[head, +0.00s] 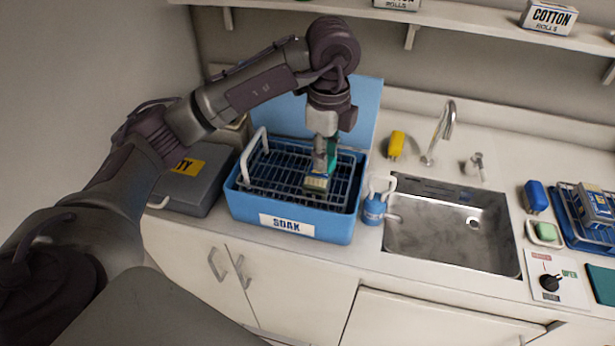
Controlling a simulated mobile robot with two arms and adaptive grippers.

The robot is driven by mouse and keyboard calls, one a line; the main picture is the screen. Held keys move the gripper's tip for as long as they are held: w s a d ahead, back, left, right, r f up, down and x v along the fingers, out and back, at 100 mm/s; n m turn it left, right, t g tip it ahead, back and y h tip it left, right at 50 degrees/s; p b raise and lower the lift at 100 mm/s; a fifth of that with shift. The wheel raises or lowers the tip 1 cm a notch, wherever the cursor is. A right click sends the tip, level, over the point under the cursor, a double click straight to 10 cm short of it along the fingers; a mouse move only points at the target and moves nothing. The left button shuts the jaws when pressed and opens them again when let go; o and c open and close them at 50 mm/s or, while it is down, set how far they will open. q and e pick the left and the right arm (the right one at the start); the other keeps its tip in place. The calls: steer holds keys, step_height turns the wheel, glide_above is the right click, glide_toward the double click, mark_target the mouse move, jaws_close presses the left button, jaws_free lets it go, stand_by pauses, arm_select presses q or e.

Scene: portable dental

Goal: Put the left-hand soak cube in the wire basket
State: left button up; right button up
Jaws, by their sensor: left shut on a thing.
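My left gripper (318,172) reaches down over the right part of the basket. It is shut on a small pale yellowish block (316,185), which looks like the soak cube. The block is at or just above the basket's wires; I cannot tell whether it touches them. A teal patch (332,153) shows just behind the fingers, and I cannot tell what it belongs to. My right gripper is not in view.
The tub's blue lid (365,110) stands up behind it. A grey case (190,185) is at its left. A blue bottle (373,210) and the steel sink (455,235) are at its right. A yellow item (396,143) stands behind the sink's left corner, near the tap (443,125).

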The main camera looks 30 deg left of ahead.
arm_select(q)
steer(key=shift+w+r+n, duration=0.2)
steer(key=shift+r+n, duration=0.05)
steer(key=shift+n, duration=0.95)
steer(key=shift+a+n, duration=0.15)
steer(key=shift+n, duration=0.15)
steer(key=p, duration=0.2)
glide_above(285, 175)
step_height(285, 175, down, 7)
steer(key=shift+r, duration=0.15)
step_height(285, 175, down, 4)
steer(key=shift+r+p, duration=0.1)
steer(key=shift+p, duration=0.45)
steer(key=shift+f, duration=0.2)
steer(key=shift+f, duration=0.2)
steer(key=o, duration=0.8)
steer(key=shift+o, duration=0.2)
